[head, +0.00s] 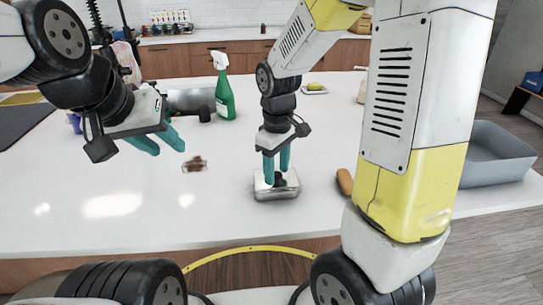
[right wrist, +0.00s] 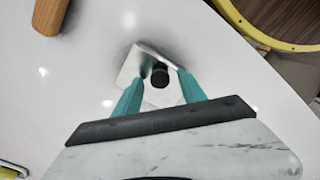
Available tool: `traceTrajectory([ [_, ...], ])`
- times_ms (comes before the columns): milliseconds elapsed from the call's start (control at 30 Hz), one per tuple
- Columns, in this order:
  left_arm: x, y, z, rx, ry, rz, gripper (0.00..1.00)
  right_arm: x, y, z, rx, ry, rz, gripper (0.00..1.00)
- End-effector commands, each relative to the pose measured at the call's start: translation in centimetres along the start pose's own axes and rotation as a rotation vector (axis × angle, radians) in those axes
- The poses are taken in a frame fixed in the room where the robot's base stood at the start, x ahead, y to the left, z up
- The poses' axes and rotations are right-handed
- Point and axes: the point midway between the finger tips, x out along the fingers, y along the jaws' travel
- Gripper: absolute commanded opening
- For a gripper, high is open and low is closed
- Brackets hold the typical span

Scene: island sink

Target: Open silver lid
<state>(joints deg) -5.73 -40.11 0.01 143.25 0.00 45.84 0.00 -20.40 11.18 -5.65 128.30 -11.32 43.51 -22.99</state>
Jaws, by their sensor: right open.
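The silver lid (head: 264,188) sits on a small silver container (head: 277,195) on the white counter. It also shows in the right wrist view (right wrist: 132,68), with a black knob (right wrist: 160,75) on top. My right gripper (head: 277,180) points down over the lid. Its teal fingers are open on either side of the knob, as the right wrist view shows (right wrist: 160,92); I cannot tell whether they touch it. My left gripper (head: 163,147) hangs above the counter at the left, fingers apart and empty.
A green spray bottle (head: 224,92) stands behind. A small brown item (head: 194,164) lies left of the container. A brown wooden object (head: 345,182) lies to its right. A grey basin (head: 495,155) is at the far right. The front left counter is clear.

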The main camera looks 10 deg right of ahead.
Motion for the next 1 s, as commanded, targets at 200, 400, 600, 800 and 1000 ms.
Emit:
traceTrajectory([
  [200,0.0,0.0,0.0,0.0,0.0,0.0,0.36,0.04,0.01,0.01,0.0,0.0,0.0,0.48],
  [400,0.0,0.0,0.0,0.0,0.0,0.0,0.36,0.02,0.01,0.01,0.0,0.0,0.0,0.09],
  [600,0.0,0.0,-0.01,0.0,0.0,0.0,0.36,0.01,0.02,0.01,0.001,0.0,0.0,0.0],
  [800,0.0,0.0,0.0,0.0,0.0,0.0,0.36,0.0,0.02,0.01,0.001,0.0,0.0,0.0],
  [1000,0.0,0.0,0.0,0.0,0.0,0.0,0.36,0.0,0.02,0.01,0.001,0.001,0.0,0.0],
])
